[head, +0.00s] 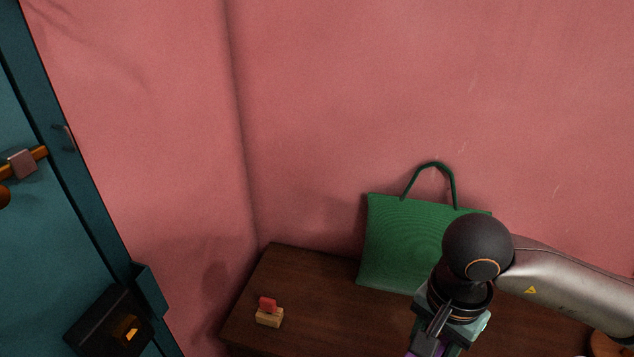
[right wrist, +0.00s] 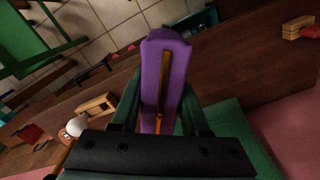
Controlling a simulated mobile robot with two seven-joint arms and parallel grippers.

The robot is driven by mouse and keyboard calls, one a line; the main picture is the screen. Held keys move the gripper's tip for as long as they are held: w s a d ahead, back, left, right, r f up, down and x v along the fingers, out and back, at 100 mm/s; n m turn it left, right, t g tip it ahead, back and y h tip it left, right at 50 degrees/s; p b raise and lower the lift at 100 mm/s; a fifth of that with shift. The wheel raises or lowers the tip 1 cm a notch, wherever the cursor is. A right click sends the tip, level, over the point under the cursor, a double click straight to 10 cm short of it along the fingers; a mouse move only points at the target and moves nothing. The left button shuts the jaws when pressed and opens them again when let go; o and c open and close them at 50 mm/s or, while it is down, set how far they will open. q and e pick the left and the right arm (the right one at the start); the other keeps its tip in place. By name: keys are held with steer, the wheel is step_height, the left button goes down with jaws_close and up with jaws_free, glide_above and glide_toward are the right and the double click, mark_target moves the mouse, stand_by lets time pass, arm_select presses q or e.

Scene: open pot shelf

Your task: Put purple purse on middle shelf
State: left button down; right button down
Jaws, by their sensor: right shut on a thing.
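The purple purse (right wrist: 152,73) is between the dark fingers of my right gripper (right wrist: 160,100) in the right wrist view, with an orange-brown strip along it. The gripper is shut on it. In the head view my right gripper (head: 436,330) hangs in front of the green bag, low at the right; only a sliver of purple shows at the bottom edge. A dark wooden top (head: 310,275) stands against the pink wall. I cannot tell which level is the middle shelf. My left gripper is in neither view.
A green bag (head: 392,240) with a looped handle stands on the wooden top, close to my right gripper. A small red-and-tan block piece (head: 269,316) lies at its left end. A teal door (head: 50,240) is at the left. The wood between block and bag is clear.

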steer(key=w+d+n, duration=0.1)
steer(key=n, duration=0.1)
steer(key=w+n, duration=0.1)
steer(key=n, duration=0.1)
steer(key=shift+w+d+r, duration=0.1)
steer(key=shift+d+r, duration=0.05)
steer(key=shift+d, duration=0.25)
steer(key=n, duration=0.1)
steer(key=w+d+n, duration=0.1)
steer(key=n, duration=0.1)
steer(key=w+d+n+p, duration=0.1)
steer(key=n, duration=0.1)
steer(key=shift+r, duration=0.15)
steer(key=shift+a, duration=0.1)
